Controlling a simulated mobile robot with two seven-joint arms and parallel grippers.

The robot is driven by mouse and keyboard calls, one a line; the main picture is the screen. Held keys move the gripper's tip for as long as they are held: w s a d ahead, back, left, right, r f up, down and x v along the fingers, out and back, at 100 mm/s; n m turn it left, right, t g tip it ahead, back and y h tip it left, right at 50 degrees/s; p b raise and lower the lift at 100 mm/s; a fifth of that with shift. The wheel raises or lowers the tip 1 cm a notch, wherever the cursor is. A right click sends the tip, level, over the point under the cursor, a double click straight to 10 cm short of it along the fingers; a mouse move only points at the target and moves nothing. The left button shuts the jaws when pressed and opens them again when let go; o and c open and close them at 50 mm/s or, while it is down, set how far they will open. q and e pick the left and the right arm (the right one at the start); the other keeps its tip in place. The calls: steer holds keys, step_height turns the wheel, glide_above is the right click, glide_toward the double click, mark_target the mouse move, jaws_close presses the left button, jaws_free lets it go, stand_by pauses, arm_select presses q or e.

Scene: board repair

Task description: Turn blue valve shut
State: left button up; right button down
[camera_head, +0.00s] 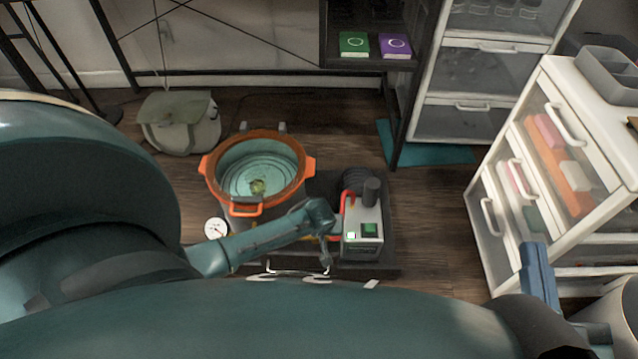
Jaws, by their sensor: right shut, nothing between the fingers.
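My right gripper (536,262) shows at the lower right, in front of the white drawer cabinet, with its fingers together and nothing between them. My left arm comes in from the left and crosses in front of the chamber pot. Its end (324,246) is a small part beside the pump (362,225), and its jaw state is unclear. The pot (225,168) is round with an orange rim and a glassy top. A red hose (341,207) runs beside the pump. I cannot make out a blue valve; my left arm hides part of the area between pot and pump.
A round gauge (215,228) stands left of my left arm. A green-grey bag (180,122) lies on the floor behind the pot. The white drawer cabinet (583,98) stands at the right. Wood floor is clear between pump and cabinet.

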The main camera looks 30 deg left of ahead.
arm_select(q)
steer(key=c, duration=1)
